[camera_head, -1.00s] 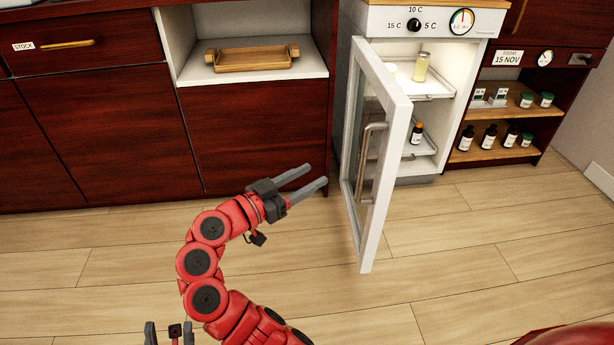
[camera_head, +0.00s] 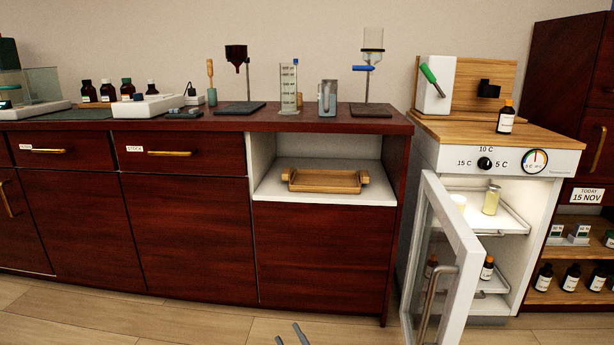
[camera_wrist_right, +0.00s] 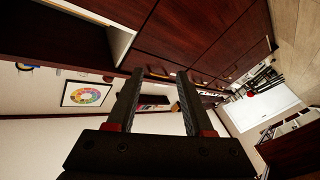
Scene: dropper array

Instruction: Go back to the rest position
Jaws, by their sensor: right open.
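Only the grey fingertips of my right gripper (camera_head: 290,334) show in the head view, low at the bottom edge in front of the cabinets. In the right wrist view, the fingers of my right gripper (camera_wrist_right: 160,75) stand apart with nothing between them. The right arm behind the fingertips is outside the head view. My left gripper is not in view.
The fridge door (camera_head: 447,262) stands open at the right, with bottles on the shelves inside. A wooden tray (camera_head: 325,182) sits in the open niche. The counter (camera_head: 210,122) carries lab items. The floor (camera_head: 150,325) in front looks clear.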

